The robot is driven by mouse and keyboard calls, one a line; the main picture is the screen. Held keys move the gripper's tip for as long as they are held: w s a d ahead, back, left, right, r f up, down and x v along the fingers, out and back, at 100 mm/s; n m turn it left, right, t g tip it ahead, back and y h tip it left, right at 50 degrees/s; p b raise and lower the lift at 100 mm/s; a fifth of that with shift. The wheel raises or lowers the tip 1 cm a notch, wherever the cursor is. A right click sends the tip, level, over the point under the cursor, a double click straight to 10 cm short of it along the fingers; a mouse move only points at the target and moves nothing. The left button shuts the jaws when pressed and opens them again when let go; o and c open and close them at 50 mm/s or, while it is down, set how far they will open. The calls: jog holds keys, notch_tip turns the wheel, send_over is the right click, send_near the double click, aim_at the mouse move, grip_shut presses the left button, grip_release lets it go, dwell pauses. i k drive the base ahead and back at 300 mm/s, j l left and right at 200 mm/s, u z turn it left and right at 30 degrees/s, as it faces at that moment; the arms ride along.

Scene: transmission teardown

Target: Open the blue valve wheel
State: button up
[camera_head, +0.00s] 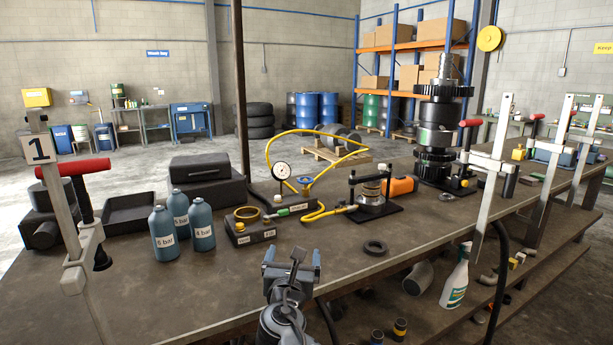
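The blue valve wheel (304,180) is small and sits on the black gauge block (285,199) near the middle of the workbench. It is just right of the round white pressure gauge (281,170). My gripper (293,254) is at the lower middle, over the bench's front part. It is apart from the wheel, nearer to the camera and lower in the picture. Its two fingers look spread with nothing held between them. My own wrist partly hides the gripper.
Blue bottles (202,225) and a black block with a brass ring (249,228) stand left of my gripper. A dark ring (375,247) lies right. Bare bench is in front.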

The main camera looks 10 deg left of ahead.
aim_at(305, 180)
jog(key=i, duration=1.2)
